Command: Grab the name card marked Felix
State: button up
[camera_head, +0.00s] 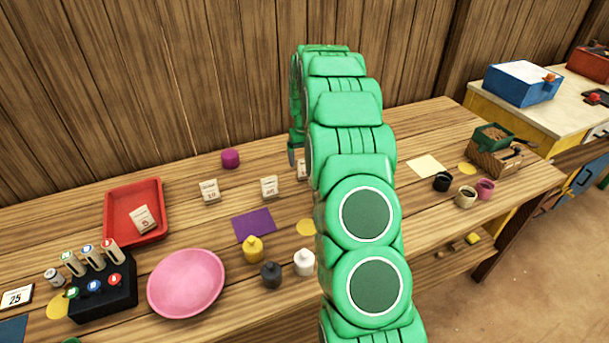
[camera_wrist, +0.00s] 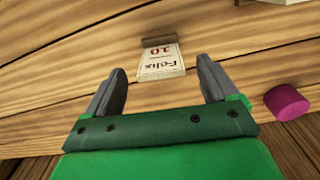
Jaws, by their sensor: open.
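The name card marked Felix (camera_wrist: 162,62) is a small white card with red "10" print, upside down in the wrist view. It stands on the wooden table between my gripper's fingertips in that picture, with no visible contact. My gripper (camera_wrist: 161,75) is open and empty, one finger on either side of the card. In the head view a finger of my gripper (camera_head: 291,153) shows at the back of the table. A card (camera_head: 302,169) there, partly hidden by my green arm, appears to be the Felix card; its print cannot be read.
A purple cylinder (camera_wrist: 287,102) lies right of my gripper in the wrist view. Two other white cards (camera_head: 209,190) (camera_head: 269,187) stand nearby. A red tray (camera_head: 164,203) holds another card. A purple mat (camera_head: 254,224), pink bowl (camera_head: 187,284) and small bottles (camera_head: 253,250) are nearer. A plank wall stands behind.

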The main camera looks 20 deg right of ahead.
aim_at(305, 175)
jog(key=shift+a+f, duration=0.1)
jog(key=shift+f, duration=3.1)
jog(key=c, duration=1.2)
